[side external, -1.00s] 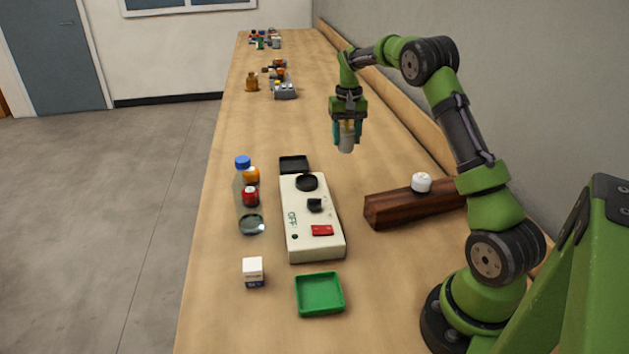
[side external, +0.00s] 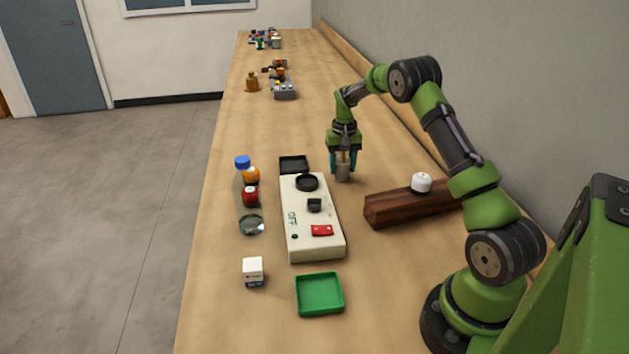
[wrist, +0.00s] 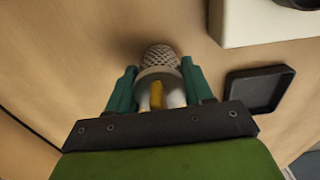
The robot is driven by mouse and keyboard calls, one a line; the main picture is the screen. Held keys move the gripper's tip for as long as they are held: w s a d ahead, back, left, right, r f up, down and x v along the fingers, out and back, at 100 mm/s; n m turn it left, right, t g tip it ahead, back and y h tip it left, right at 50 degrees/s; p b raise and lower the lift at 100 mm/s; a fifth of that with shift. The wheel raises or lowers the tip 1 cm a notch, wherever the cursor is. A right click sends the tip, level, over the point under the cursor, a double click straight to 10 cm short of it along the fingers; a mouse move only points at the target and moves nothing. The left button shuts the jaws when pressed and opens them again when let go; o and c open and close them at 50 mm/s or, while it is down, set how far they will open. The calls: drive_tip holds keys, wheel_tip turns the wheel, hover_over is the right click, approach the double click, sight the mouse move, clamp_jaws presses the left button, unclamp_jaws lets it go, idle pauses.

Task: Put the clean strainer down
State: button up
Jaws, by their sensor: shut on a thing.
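The strainer (wrist: 160,60) is a small grey cylinder with a mesh-like patterned end and a smooth collar. My gripper (side external: 342,165) is shut on it, with one teal finger on each side in the wrist view (wrist: 158,82). In the side view the strainer (side external: 342,173) hangs upright below the fingers, low at the table surface. I cannot tell whether its bottom touches the table. It is just right of the far end of the white pump box (side external: 300,222). A yellow part shows inside the strainer's near end in the wrist view.
A black square tray (side external: 293,164) lies beyond the pump box. A green tray (side external: 320,294) and a small white box (side external: 253,271) are nearer. Bottles (side external: 243,182) stand left. A dark wooden block (side external: 405,207) with a white knob (side external: 421,182) is right.

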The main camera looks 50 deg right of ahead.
drive_tip(key=shift+f, duration=0.15)
drive_tip(key=o, duration=1.1)
drive_tip(key=shift+c, duration=0.2)
